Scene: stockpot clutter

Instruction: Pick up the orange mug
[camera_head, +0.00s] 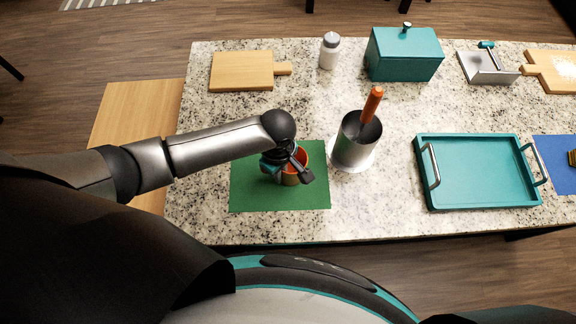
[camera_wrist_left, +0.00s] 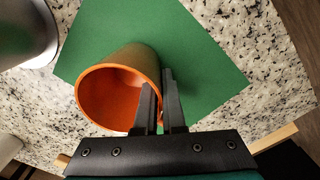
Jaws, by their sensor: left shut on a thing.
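The orange mug (camera_head: 290,179) is at the green mat (camera_head: 248,192) in the head view, partly covered by my left gripper (camera_head: 287,167). In the left wrist view the mug (camera_wrist_left: 118,92) shows its open mouth and orange inside. The two dark fingers of my left gripper (camera_wrist_left: 158,82) are shut on the mug at its near right side. The exact grip spot, wall or handle, is partly hidden by the fingers. I cannot tell whether the mug's base touches the mat. My right gripper is not in view.
A steel pot (camera_head: 356,145) with an orange-handled utensil (camera_head: 372,104) stands just right of the mat. A teal tray (camera_head: 480,175) lies farther right. A cutting board (camera_head: 240,70), white bottle (camera_head: 329,52) and teal box (camera_head: 404,58) stand at the back. Bare granite lies left of the mat.

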